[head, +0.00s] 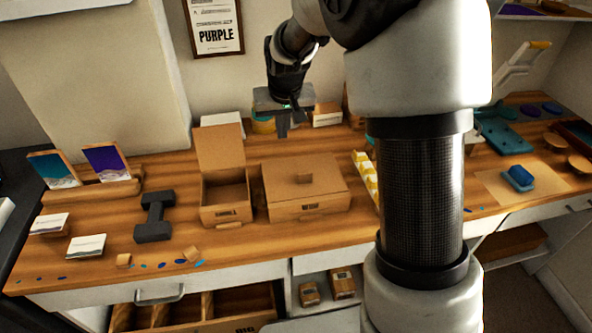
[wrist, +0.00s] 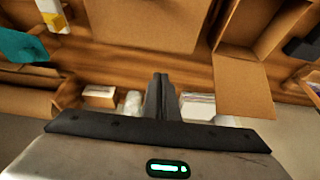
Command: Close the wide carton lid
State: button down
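The wide carton (head: 309,208) is a brown cardboard box in the middle of the bench. Its lid (head: 290,172) lies flat across the top, with a small raised block on it, and looks down; I cannot tell if a thin gap remains. The lid also shows as a plain brown panel in the wrist view (wrist: 140,22). My gripper (head: 283,134) is above and behind the wide carton, apart from it. Its fingers are together and empty in the wrist view (wrist: 160,95).
A narrower carton (head: 226,212) stands just left, its lid (head: 220,147) raised upright. A dark dumbbell-shaped object (head: 154,215) lies farther left. A yellow-topped row (head: 365,178) is close on the right. Small containers (head: 327,115) stand along the back. The bench front is mostly clear.

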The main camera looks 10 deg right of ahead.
notch_tip(320, 180, up, 9)
jog(key=p, duration=0.6)
dwell(0.7)
